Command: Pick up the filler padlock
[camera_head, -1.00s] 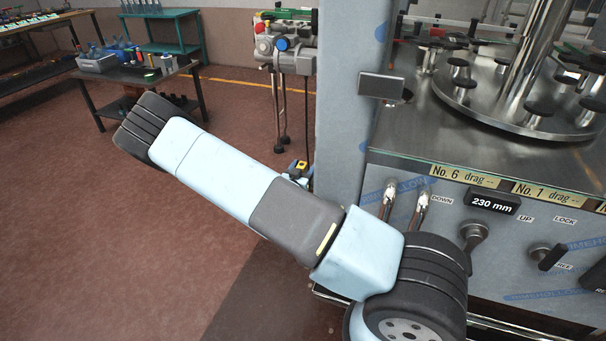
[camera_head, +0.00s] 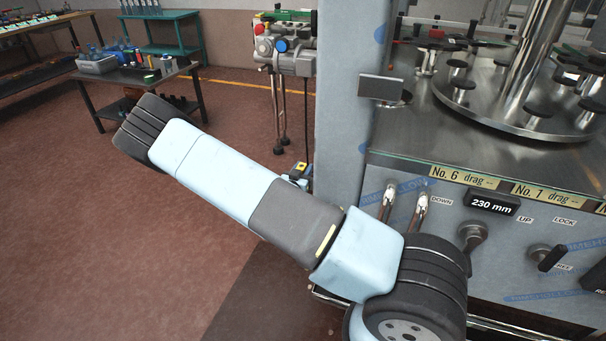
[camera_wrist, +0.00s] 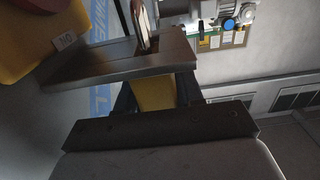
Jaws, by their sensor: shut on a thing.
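The padlock shows in the wrist view as a yellow block (camera_wrist: 155,94) between the two dark fingers of my gripper (camera_wrist: 155,88). My gripper is shut on it. A grey metal plate (camera_wrist: 100,66) lies just beyond the fingers and hides part of the view. A shiny metal loop (camera_wrist: 146,22) stands beyond the plate; I cannot tell how it joins the yellow block. In the head view, a small yellow and dark thing (camera_head: 299,168) shows past my arm beside the machine's column; I cannot tell whether it is the padlock.
The filler machine (camera_head: 400,195) with levers and knobs on its front panel stands at the right. A large yellow part (camera_wrist: 30,45) fills the upper left of the wrist view. A dark table (camera_head: 130,75) stands at the back left. The red floor between is clear.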

